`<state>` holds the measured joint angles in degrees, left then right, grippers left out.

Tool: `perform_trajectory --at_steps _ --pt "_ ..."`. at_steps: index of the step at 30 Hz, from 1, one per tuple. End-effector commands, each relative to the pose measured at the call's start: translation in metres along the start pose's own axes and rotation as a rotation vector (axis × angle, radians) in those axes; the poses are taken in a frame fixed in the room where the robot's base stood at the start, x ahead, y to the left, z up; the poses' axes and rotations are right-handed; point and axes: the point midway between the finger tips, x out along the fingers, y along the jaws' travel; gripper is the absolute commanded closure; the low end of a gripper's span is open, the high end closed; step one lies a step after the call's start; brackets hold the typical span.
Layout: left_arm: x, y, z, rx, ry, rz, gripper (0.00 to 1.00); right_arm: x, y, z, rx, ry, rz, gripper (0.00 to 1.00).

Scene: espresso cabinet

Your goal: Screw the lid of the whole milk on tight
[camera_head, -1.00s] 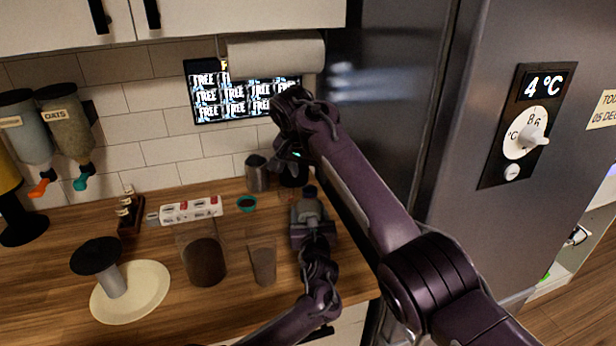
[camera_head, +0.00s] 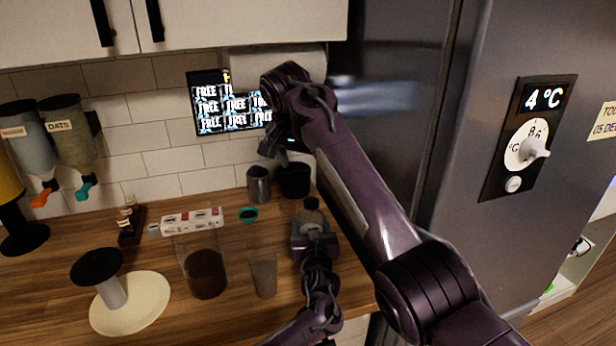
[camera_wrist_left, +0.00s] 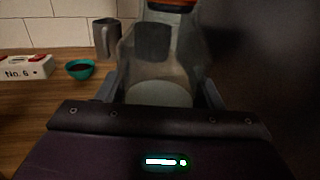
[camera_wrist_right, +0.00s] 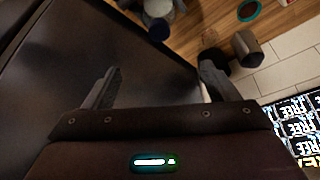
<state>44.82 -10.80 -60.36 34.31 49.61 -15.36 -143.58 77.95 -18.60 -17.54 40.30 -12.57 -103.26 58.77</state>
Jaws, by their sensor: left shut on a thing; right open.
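The milk bottle (camera_head: 312,219) stands upright near the counter's right end, with a dark cap (camera_head: 311,202) on top. My left gripper (camera_head: 314,240) is shut around its body. In the left wrist view the clear bottle (camera_wrist_left: 163,60) sits between the fingers, pale at the bottom, with an orange-red edge at the top of the picture. I cannot read a label or tell how tight the lid is. My right gripper (camera_head: 284,155) is open and empty, above and behind the bottle. In the right wrist view the dark cap (camera_wrist_right: 158,29) lies beyond the open fingers (camera_wrist_right: 160,72).
A metal pitcher (camera_head: 258,184) and a black container (camera_head: 295,180) stand behind the bottle. A clear cup (camera_head: 263,276) and a larger jar (camera_head: 205,270) stand to its left. The fridge (camera_head: 400,110) rises close on the right; a paper roll (camera_head: 250,62) hangs above.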

Motion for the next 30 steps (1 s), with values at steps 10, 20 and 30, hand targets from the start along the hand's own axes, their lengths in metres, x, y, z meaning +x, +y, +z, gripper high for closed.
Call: perform_trajectory --at_steps 10,20,30 --pt "0.000 0.000 0.000 0.000 0.000 -0.001 1.00 -0.044 0.000 0.000 0.001 -0.001 -0.001 0.20" --pt "0.000 0.000 0.000 0.000 0.000 -0.001 0.36 -0.046 0.000 0.000 0.001 -0.001 0.000 0.20" --pt "0.000 0.000 0.000 0.000 0.000 0.000 0.14 -0.045 0.000 0.000 0.001 -0.001 0.000 0.20"
